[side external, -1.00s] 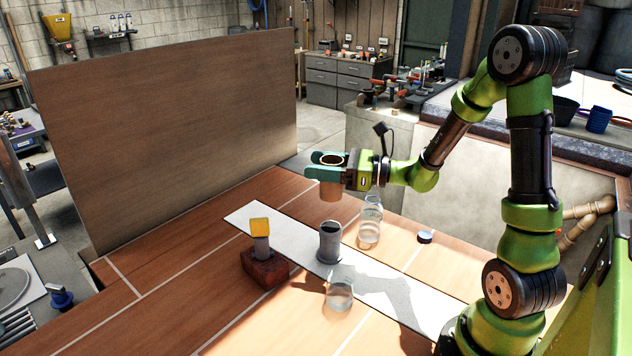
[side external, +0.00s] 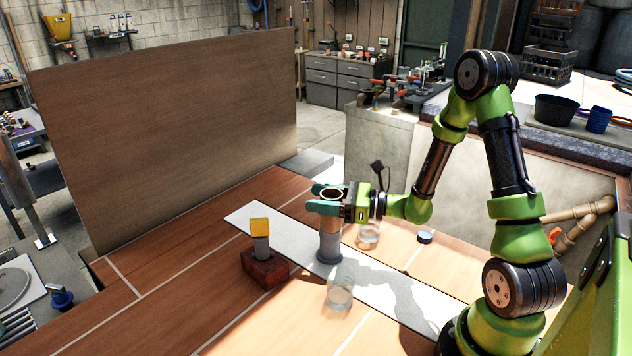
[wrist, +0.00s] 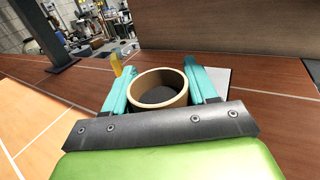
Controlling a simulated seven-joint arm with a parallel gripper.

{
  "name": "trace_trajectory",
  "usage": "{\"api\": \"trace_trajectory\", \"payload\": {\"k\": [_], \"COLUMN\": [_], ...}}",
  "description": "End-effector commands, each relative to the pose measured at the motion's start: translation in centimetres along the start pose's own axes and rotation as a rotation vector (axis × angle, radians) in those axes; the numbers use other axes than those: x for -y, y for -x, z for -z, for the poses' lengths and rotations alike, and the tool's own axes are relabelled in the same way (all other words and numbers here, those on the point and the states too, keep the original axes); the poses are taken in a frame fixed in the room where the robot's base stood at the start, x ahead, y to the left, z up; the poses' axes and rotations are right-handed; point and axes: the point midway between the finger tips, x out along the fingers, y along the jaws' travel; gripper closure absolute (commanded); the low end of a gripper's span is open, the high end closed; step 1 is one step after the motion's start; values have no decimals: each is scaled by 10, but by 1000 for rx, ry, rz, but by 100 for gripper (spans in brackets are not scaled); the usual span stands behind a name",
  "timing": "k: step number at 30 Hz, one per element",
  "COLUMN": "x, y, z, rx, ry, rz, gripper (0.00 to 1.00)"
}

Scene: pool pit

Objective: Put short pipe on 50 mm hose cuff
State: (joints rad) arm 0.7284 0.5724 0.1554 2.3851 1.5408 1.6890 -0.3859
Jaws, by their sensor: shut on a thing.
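The short pipe (side external: 330,224) is a tan, open-ended tube, upright between my gripper's (side external: 324,198) teal fingers, which are shut on it. The grey hose cuff (side external: 328,256) stands upright on the pale strip, directly under the pipe. The pipe's lower end is at the cuff's upper part, and only the cuff's lower part and wide foot show clearly. I cannot tell how far the pipe is around the cuff. In the wrist view the pipe's inner wall (wrist: 158,77) shows between both fingers, with a dark interior.
A yellow-topped post on a red-brown block (side external: 265,268) stands left of the cuff. Clear jars stand in front (side external: 340,294) and behind to the right (side external: 368,233). A small dark disc (side external: 425,237) lies farther right. A tall brown panel (side external: 170,140) stands behind.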

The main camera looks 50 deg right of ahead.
Motion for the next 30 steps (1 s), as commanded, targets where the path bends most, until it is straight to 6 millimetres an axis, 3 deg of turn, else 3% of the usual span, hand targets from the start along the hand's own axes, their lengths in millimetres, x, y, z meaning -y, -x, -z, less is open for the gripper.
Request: {"api": "trace_trajectory", "payload": {"k": [1,2,6,17,20,30], "x": [0,0,0,0,1,2], "y": [0,0,0,0,12,84], "z": [2,2,1,-2,-2,-2], "rx": [0,0,0,0,-1,-1], "ry": [-1,0,0,1,-1,-2], "rz": [0,0,0,0,4,8], "gripper": [76,40,19,18,18,18]}}
